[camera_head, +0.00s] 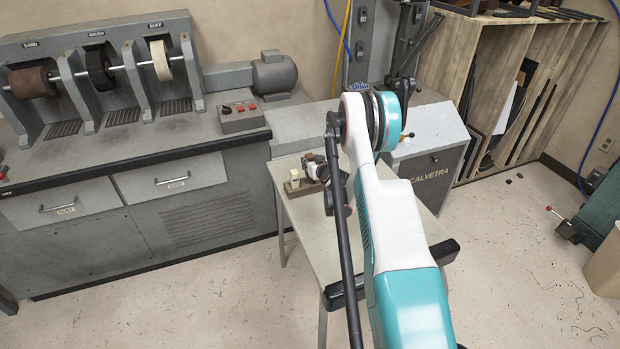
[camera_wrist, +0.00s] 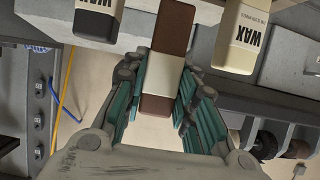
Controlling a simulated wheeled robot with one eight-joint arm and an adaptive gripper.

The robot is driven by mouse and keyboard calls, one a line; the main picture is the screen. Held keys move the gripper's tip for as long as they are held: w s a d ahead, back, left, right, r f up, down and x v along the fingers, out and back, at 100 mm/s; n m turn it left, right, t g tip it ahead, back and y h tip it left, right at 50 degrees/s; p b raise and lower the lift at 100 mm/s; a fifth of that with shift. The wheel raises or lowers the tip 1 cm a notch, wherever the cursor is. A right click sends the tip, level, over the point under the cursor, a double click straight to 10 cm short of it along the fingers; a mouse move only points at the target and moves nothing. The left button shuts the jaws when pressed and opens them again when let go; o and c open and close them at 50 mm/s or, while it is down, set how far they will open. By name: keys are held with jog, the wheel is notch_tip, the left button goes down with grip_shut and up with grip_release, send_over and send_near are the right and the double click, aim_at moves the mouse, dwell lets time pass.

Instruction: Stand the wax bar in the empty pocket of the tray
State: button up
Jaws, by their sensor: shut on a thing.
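My gripper (camera_wrist: 163,75) is shut on a brown wax bar (camera_wrist: 178,28) with a blank white band around its middle. Two other bars marked WAX show there, one with a dark end (camera_wrist: 94,31) to the left and a cream one (camera_wrist: 240,40) to the right. In the head view a small brown tray (camera_head: 303,188) sits on the table with a pale bar (camera_head: 294,177) upright at its left. My arm hides part of this area; the empty pocket cannot be made out.
The tray's grey table (camera_head: 313,232) stands free, its near part bare. Behind it are a grinding bench (camera_head: 130,152) with wheels and a grey cabinet (camera_head: 428,175) marked CALVETRA. A wooden rack (camera_head: 520,90) stands at right.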

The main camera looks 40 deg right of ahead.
jog(key=shift+f+b, duration=0.9)
jog(key=shift+f, duration=1.9)
jog(key=o, duration=1.1)
jog(key=shift+r, duration=0.1)
